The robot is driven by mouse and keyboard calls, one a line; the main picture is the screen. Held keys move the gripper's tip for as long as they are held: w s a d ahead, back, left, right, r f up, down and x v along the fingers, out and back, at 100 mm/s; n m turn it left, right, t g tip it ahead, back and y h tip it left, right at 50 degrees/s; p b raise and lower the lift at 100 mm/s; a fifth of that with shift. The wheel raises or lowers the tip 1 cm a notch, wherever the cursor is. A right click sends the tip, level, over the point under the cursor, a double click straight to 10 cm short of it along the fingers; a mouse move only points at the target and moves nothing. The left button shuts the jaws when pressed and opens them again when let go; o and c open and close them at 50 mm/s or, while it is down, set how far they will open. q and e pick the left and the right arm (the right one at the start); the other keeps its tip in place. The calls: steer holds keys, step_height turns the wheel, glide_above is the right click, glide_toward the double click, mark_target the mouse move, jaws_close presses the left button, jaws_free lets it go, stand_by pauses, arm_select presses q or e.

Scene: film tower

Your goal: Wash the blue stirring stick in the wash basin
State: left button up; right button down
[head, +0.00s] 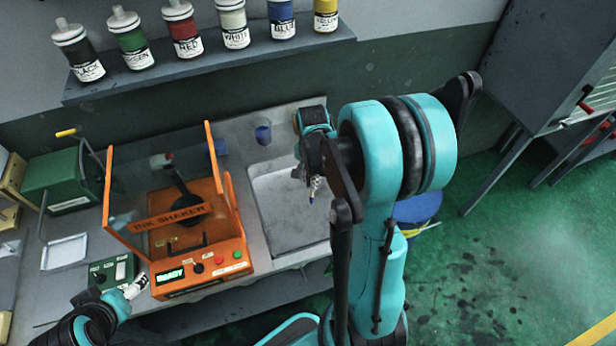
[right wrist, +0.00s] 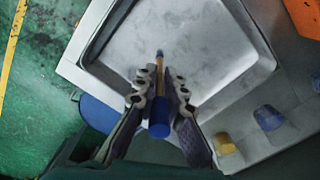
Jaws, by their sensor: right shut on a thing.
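The blue stirring stick (right wrist: 160,116) is in my right gripper (right wrist: 161,82), between its two fingers in the right wrist view. It has a blue end, a tan shaft and a dark tip pointing over the wash basin. In the head view my right gripper (head: 312,182) is above the basin, partly hidden by my arm. The wash basin (head: 283,212) is a grey rectangular sink; it also fills the middle of the right wrist view (right wrist: 205,50). I cannot tell whether the stick touches its floor. My left gripper (head: 136,287) is at the lower left, small, its opening unclear.
An orange ink shaker (head: 205,262) with clear panels stands left of the basin. A blue cup (head: 263,133) stands behind the basin. A blue barrel (head: 420,208) is right of the counter. Several ink bottles line the shelf (head: 200,62) above.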

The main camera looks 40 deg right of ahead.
mark_target(311, 203)
steer(key=shift+f+b, duration=5.4)
steer(key=shift+f, duration=1.15)
steer(key=shift+r, duration=0.1)
step_height(311, 203, up, 12)
steer(key=p, duration=0.9)
step_height(311, 203, up, 4)
steer(key=p, duration=0.3)
steer(key=shift+f, duration=0.2)
